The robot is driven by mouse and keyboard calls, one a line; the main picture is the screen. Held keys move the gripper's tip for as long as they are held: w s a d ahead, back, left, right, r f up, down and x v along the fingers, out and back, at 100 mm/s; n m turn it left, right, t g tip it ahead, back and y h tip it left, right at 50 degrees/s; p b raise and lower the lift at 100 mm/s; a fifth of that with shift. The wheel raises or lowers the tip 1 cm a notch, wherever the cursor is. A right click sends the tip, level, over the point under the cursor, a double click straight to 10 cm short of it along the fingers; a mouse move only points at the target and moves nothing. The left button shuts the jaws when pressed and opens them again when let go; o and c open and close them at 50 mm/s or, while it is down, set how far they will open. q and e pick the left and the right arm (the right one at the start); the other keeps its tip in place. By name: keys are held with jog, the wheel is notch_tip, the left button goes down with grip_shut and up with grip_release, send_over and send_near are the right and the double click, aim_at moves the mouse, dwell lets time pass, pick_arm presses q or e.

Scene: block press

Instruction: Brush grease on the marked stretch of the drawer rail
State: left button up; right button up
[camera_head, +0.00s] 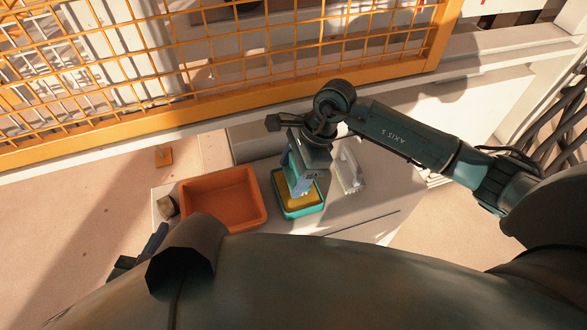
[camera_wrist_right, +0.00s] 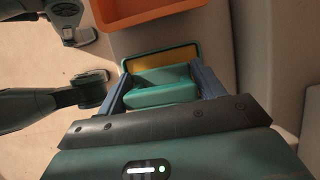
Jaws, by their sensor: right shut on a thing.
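My right gripper (camera_head: 298,180) points down over a small teal tray (camera_head: 307,212) with a yellow filling (camera_head: 309,187). In the right wrist view, the blue fingers of my right gripper (camera_wrist_right: 161,78) are shut on a teal block-shaped piece (camera_wrist_right: 160,93), which may be the grease brush's handle. Bristles are not visible, and I cannot tell whether the piece touches the yellow filling (camera_wrist_right: 165,57). Part of my left gripper (camera_head: 142,252) shows at lower left, dark and partly hidden by my arm. I cannot make out the drawer rail or its marked stretch.
An orange bin (camera_head: 222,197), empty as far as I see, stands left of the tray. A pale metallic piece (camera_head: 349,170) lies right of it. A small brown block (camera_head: 167,207) sits left of the bin. An orange mesh guard (camera_head: 215,105) runs behind the worktop.

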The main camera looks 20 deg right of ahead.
jog(key=shift+f+b, duration=0.45)
dwell(1.5)
jog(key=shift+r+p, duration=2.25)
jog(key=shift+r, duration=1.3)
jog(key=shift+r, duration=0.1)
